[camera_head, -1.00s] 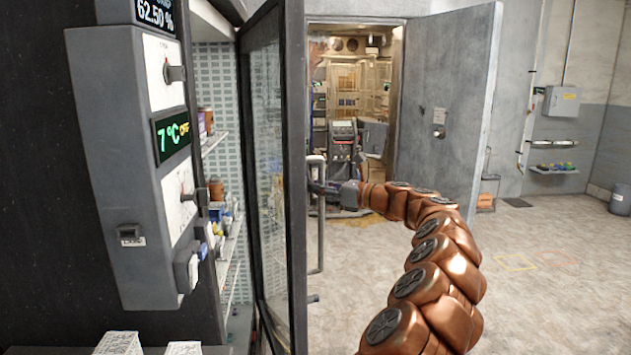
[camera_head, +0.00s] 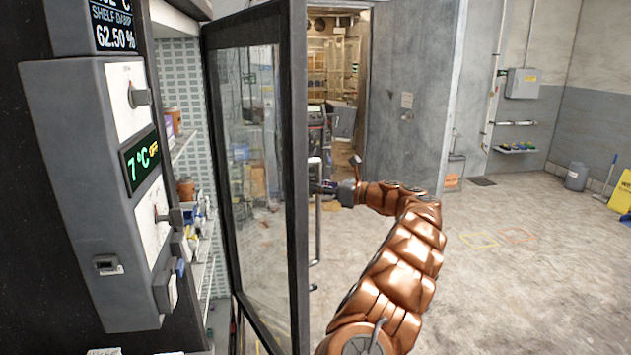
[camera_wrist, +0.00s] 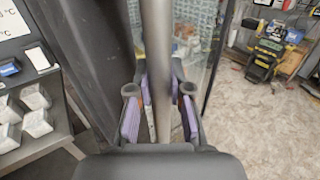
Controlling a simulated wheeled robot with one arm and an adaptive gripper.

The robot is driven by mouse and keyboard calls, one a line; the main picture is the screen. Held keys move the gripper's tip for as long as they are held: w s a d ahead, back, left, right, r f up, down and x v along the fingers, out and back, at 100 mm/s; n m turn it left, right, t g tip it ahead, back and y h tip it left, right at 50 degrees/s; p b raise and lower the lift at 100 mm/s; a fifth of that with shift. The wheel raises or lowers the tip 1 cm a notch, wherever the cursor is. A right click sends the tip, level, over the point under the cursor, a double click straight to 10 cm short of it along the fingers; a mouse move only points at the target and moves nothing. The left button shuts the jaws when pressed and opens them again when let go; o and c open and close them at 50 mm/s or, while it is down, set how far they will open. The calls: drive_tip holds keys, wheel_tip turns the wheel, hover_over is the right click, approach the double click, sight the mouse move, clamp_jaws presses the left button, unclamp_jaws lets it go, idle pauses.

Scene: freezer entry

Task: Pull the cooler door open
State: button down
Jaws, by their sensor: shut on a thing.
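The cooler door (camera_head: 252,170), a glass pane in a dark frame, stands open and swung out from the cooler body. Its upright metal handle (camera_head: 317,230) is on the outer side of the door's free edge. My gripper (camera_head: 328,187) is shut on the handle, with the copper-coloured arm reaching in from the lower right. In the wrist view the handle bar (camera_wrist: 157,60) runs between the purple-padded fingers of my gripper (camera_wrist: 160,115). Shelves with goods (camera_head: 190,190) show inside the cooler through the gap.
A grey control panel (camera_head: 105,180) with dials and a 7 °C display is at the left. Open concrete floor (camera_head: 480,290) lies to the right. Behind is an open doorway with a grey door (camera_head: 412,100). A yellow sign (camera_head: 621,190) stands at far right.

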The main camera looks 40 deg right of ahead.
drive_tip(key=shift+s+d+f+p, duration=0.15)
drive_tip(key=shift+d+f+p, duration=0.15)
drive_tip(key=shift+d, duration=0.35)
drive_tip(key=shift+s+d, duration=0.1)
drive_tip(key=c, duration=1.2)
unclamp_jaws()
drive_tip(key=shift+s+d+r, duration=0.1)
drive_tip(key=shift+s, duration=0.1)
drive_tip(key=shift+o, duration=0.7)
drive_tip(key=shift+w+a, duration=0.15)
drive_tip(key=shift+a, duration=0.05)
drive_tip(key=v, duration=1.2)
